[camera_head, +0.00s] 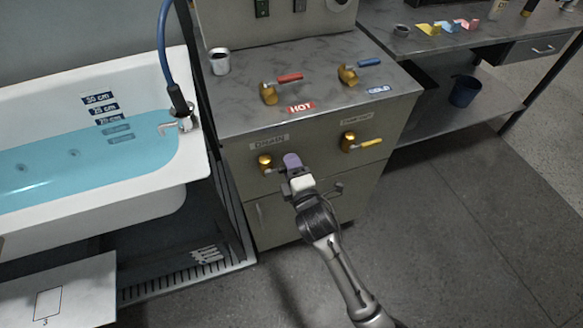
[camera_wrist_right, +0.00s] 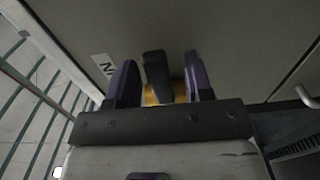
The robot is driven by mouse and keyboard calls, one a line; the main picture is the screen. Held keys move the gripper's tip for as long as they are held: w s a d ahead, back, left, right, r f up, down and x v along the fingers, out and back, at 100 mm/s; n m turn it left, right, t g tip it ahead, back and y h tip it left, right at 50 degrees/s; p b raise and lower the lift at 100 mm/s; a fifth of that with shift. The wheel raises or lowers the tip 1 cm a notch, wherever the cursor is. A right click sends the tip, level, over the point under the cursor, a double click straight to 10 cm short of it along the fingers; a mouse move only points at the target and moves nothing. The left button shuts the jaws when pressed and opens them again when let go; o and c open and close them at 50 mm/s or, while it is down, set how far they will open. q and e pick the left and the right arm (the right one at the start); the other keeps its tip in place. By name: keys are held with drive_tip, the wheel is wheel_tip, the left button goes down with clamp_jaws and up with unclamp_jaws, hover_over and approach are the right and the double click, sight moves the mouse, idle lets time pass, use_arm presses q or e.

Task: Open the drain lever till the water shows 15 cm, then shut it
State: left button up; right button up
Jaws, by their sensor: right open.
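The white bathtub (camera_head: 165,190) holds blue water (camera_head: 70,165). On its inner wall, the 30 cm (camera_head: 99,98) and 25 cm labels stand above the water. A lower label sits near the waterline and others show dimly below it; the exact level is hard to read. The brass drain valve (camera_head: 265,161) is on the cabinet front under the DRAIN label (camera_head: 270,143). My right gripper (camera_head: 291,162) is at its right and hides the lever there. In the right wrist view, the dark drain lever (camera_wrist_right: 156,72) lies between the open purple fingers (camera_wrist_right: 160,82). My left gripper is out of view.
A second brass valve with a yellow lever (camera_head: 371,143) is to the right on the cabinet. Red (camera_head: 289,77) and blue (camera_head: 368,63) levers and a metal cup (camera_head: 219,61) are on top. A blue hose (camera_head: 163,50) hangs at the tub's end. Floor at right is clear.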

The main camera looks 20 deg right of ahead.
drive_tip(key=shift+w, duration=0.15)
drive_tip(key=shift+c, duration=0.5)
clamp_jaws()
